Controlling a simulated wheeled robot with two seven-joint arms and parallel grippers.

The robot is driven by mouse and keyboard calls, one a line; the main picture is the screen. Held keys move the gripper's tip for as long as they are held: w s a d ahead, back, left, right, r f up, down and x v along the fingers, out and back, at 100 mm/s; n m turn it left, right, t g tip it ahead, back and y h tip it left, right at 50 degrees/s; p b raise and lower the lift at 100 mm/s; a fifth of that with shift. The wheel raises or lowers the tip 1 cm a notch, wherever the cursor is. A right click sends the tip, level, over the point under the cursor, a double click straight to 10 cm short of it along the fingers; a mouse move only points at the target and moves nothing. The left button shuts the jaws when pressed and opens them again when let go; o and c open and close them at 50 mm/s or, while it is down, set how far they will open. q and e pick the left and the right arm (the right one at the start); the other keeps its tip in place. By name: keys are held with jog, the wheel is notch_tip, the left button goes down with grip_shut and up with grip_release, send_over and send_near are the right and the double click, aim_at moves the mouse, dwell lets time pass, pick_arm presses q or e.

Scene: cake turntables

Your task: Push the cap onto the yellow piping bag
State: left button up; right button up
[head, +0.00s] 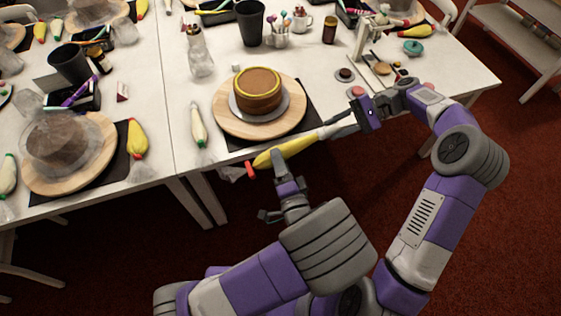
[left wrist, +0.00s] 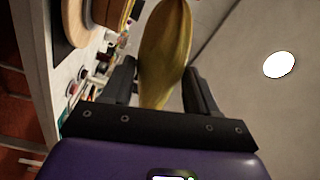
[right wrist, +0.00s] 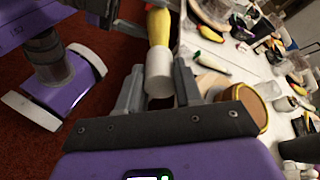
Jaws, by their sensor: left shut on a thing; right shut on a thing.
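The yellow piping bag (head: 290,149) is held in the air just off the table's front edge, lying nearly level. Its left end has a red tip (head: 250,172). My left gripper (head: 278,160) is shut on the bag's yellow body, which also shows between the fingers in the left wrist view (left wrist: 165,50). At the right end is a smooth white cylindrical piece that looks like the cap (right wrist: 159,72), in line with the yellow body. My right gripper (head: 338,128) is shut on this white piece. The pieces appear to meet; how far they overlap cannot be told.
A cake (head: 259,90) stands on a round wooden turntable (head: 228,118) behind the bag. A white piping bag (head: 198,125) lies to its left. A black cup (head: 249,22) and a tall stand (head: 362,40) are further back. The space before the table is free.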

jog(key=shift+a, duration=0.1)
jog(key=o, duration=1)
jog(key=shift+c, duration=0.2)
jog(key=v, duration=1.2)
jog(key=shift+r, duration=0.1)
